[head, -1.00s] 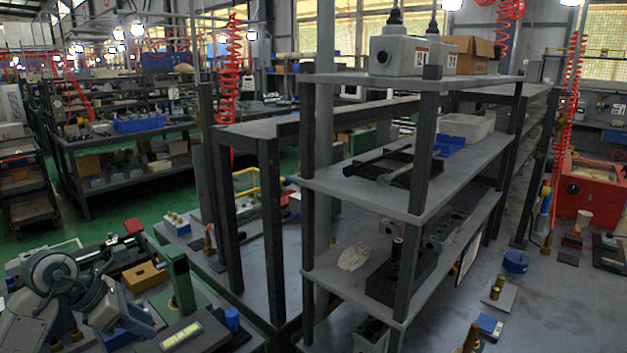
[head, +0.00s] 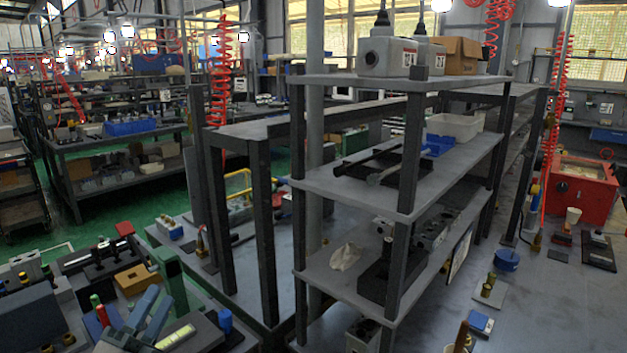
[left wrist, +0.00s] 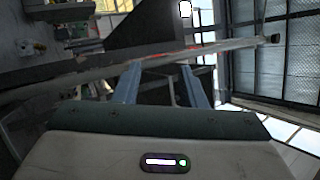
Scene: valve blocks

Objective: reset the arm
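My left gripper (head: 162,296) is at the lower left of the head view, above the cluttered bench. Its two blue-grey fingers are apart with nothing between them. In the left wrist view the fingers (left wrist: 160,68) also stand apart and empty, pointing away from the camera. My right gripper is not in view. Grey valve blocks (head: 432,232) sit on the middle level of the shelf rack, well to the right of my left gripper.
The bench at lower left holds a yellow-orange block (head: 137,279), a green upright part (head: 170,275) and a blue cylinder (head: 225,321) near my gripper. A dark shelf rack (head: 340,190) stands at centre. A red box (head: 580,190) is at far right.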

